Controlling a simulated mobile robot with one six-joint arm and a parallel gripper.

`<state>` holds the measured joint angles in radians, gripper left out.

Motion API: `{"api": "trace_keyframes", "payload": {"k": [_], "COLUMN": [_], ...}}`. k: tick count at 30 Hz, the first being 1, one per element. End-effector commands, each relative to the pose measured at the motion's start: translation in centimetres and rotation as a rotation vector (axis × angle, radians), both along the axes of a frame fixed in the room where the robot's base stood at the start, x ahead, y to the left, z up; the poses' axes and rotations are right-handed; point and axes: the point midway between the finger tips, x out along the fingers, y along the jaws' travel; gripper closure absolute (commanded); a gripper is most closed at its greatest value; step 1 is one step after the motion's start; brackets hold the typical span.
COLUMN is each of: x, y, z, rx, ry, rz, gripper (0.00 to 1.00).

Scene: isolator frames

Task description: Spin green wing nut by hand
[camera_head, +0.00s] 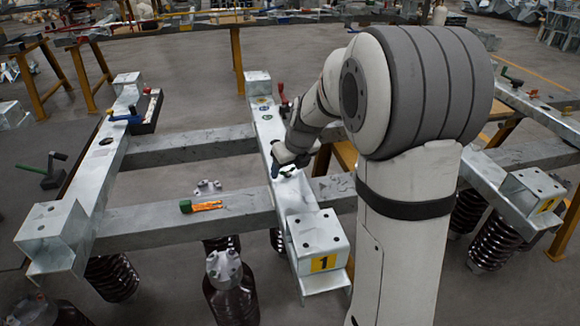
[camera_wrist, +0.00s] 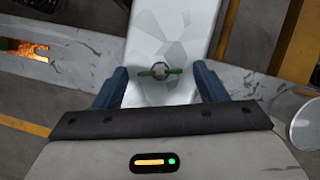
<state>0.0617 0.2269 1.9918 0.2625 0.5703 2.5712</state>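The green wing nut (camera_wrist: 160,71) sits on a round grey stud on the pale metal beam (camera_wrist: 172,32), its two wings pointing left and right in the wrist view. In the head view the green wing nut (camera_head: 287,172) shows small beside my gripper (camera_head: 284,165). In the wrist view my gripper (camera_wrist: 160,84) has its two blue fingers apart, one on each side of the wing nut. Gaps show between the wing tips and the fingers. Nothing is held. My arm hides part of the beam in the head view.
An orange-handled tool (camera_head: 203,206) lies on the grey crossbar left of the beam. A red-handled part (camera_head: 282,97) stands farther along the beam.

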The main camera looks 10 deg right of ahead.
Motion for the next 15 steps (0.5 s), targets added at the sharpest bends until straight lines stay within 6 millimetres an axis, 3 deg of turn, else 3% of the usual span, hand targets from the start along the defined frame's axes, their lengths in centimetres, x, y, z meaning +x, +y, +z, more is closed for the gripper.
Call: {"api": "trace_keyframes", "payload": {"k": [15], "x": [-0.02], "y": [0.06], "z": [0.01], "rx": [0.0], "ry": [0.0], "rz": [0.001], "gripper": [0.77]}}
